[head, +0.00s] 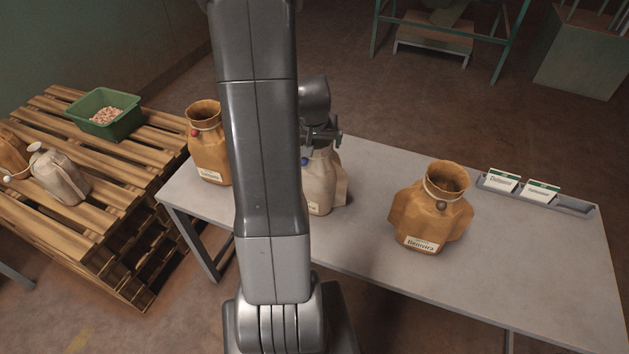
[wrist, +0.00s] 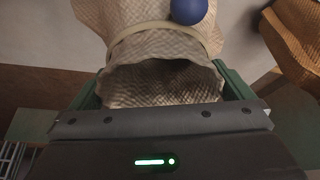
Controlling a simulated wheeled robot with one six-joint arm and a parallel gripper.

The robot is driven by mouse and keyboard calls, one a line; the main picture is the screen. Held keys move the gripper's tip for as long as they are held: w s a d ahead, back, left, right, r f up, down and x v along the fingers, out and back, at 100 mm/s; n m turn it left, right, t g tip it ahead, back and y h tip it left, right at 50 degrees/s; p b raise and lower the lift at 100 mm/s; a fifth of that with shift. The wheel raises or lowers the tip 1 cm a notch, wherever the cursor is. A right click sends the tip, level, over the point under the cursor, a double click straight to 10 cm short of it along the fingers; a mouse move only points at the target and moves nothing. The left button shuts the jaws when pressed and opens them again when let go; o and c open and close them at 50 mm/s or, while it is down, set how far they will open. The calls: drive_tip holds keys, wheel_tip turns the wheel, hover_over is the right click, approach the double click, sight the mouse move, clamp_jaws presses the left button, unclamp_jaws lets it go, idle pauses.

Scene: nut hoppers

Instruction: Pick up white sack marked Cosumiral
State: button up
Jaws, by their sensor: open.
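A white sack (head: 322,185) stands upright on the grey table, partly hidden behind my arm. Its label is mostly covered, so I cannot read the name. In the wrist view the sack (wrist: 150,50) shows its open mouth, a pale tie around the neck and a blue ball (wrist: 188,10). My gripper (head: 322,137) is at the top of the sack. In the wrist view my gripper (wrist: 162,86) is open, with one green finger on each side of the sack's mouth. I cannot tell whether the fingers touch the cloth.
A brown sack (head: 430,212) stands right on the table (head: 540,270); another brown sack (head: 206,150) stands left, partly behind my arm. A holder (head: 575,206) with cards lies at the right. A pallet (head: 75,225) bears a green crate (head: 118,125) and lying sacks. Table space right is clear.

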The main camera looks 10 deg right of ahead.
drive_tip(key=shift+f, duration=0.15)
drive_tip(key=c, duration=1.1)
